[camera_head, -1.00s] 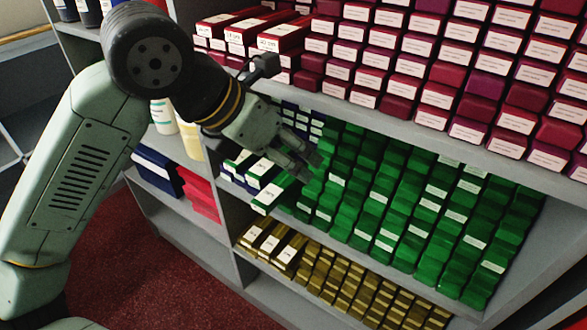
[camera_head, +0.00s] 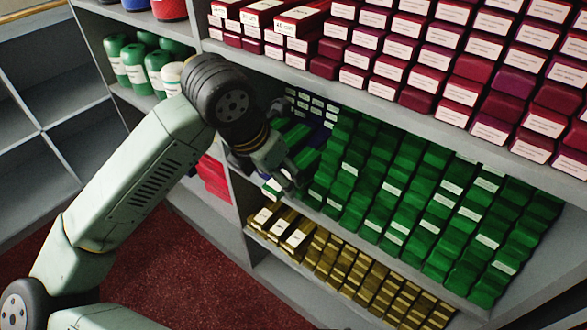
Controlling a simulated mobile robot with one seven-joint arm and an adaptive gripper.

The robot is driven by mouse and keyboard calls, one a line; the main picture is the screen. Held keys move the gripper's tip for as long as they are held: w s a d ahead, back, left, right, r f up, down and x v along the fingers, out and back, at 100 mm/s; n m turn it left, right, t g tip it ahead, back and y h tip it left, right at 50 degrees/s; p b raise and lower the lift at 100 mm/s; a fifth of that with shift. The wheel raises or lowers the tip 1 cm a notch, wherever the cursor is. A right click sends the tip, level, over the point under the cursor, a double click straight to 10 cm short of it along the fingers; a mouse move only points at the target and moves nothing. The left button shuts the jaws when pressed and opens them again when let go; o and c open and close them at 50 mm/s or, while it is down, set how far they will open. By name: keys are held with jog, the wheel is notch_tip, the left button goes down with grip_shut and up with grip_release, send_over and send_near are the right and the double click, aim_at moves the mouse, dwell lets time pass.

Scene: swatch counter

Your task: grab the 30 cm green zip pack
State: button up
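Many green packs (camera_head: 400,205) with white labels stand stacked in rows on the middle shelf. At the left end of that shelf, longer green packs (camera_head: 292,135) lie beside dark blue ones, partly hidden behind my gripper. My gripper (camera_head: 288,182) is at this left end, in front of the longer green packs, with its fingers close to or touching them. A white label end (camera_head: 271,186) shows just beside the fingers. I cannot tell whether the fingers are open or closed on a pack. No pack's length can be read.
Red and maroon boxes (camera_head: 430,80) fill the shelf above, close over my wrist. Gold packs (camera_head: 340,270) fill the shelf below. Green jars (camera_head: 158,68) stand in the bay to the left. Red carpet (camera_head: 160,270) is clear in front.

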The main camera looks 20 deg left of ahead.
jog(key=shift+x, duration=0.85)
jog(key=shift+c, duration=0.2)
jog(key=c, duration=1.2)
